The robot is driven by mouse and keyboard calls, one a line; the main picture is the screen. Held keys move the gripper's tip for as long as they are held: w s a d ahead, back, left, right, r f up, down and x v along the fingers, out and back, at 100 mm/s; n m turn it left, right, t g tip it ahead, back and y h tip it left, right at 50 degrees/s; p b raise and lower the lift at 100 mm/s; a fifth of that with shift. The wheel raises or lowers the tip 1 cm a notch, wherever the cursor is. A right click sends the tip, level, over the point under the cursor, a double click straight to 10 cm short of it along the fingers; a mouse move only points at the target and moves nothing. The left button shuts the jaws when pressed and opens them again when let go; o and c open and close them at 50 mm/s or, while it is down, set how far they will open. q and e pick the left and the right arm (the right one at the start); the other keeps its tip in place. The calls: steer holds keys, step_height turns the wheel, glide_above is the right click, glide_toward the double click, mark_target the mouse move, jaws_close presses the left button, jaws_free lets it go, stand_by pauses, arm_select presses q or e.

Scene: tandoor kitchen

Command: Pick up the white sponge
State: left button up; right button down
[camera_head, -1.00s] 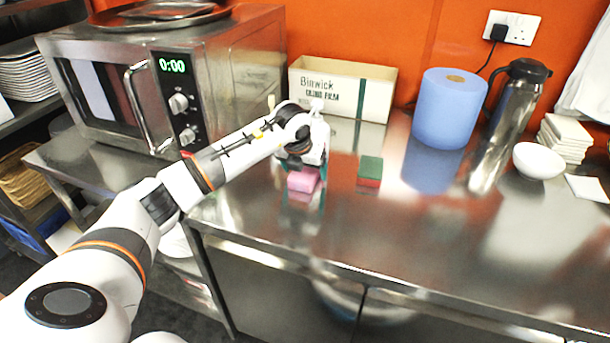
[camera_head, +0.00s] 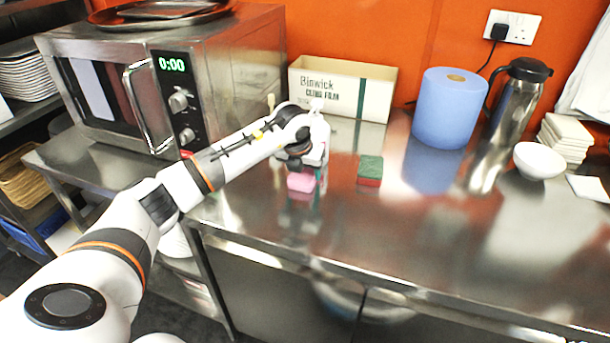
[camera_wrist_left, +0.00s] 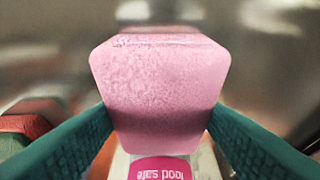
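A pink block-shaped sponge (camera_head: 301,182) is at the left gripper near the counter's left part. I see no clearly white sponge. In the left wrist view the pink sponge (camera_wrist_left: 160,85) fills the middle, between the teal fingers of my left gripper (camera_wrist_left: 160,122), which press against its two sides. In the head view the wrist and hand hang above it and partly cover it. I cannot tell whether it touches the counter. My right gripper is not in view.
A green and red sponge (camera_head: 370,170) lies to the right on the steel counter (camera_head: 440,240). A microwave (camera_head: 140,90) stands left, with a carton (camera_head: 340,90), a blue paper roll (camera_head: 448,110), a flask (camera_head: 516,105) and a white bowl (camera_head: 538,161) behind and right. The counter's front is clear.

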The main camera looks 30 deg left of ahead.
mark_target(304, 172)
arm_select(q)
steer(key=shift+r, duration=0.15)
steer(key=shift+c, duration=0.5)
steer(key=shift+r+p, duration=0.25)
steer(key=shift+p, duration=0.15)
steer(key=shift+s+r+b, duration=0.15)
steer(key=shift+s+b, duration=0.05)
steer(key=shift+b, duration=0.4)
step_height(304, 172, up, 7)
steer(key=shift+f+b, duration=0.15)
steer(key=shift+b, duration=0.25)
steer(key=s+d+b, duration=0.2)
steer(key=s, duration=0.7)
steer(key=s+d+b, duration=0.2)
steer(key=s, duration=0.8)
steer(key=shift+d+f, duration=0.15)
steer(key=shift+d, duration=0.2)
steer(key=shift+o, duration=1.1)
steer(key=shift+c, duration=0.4)
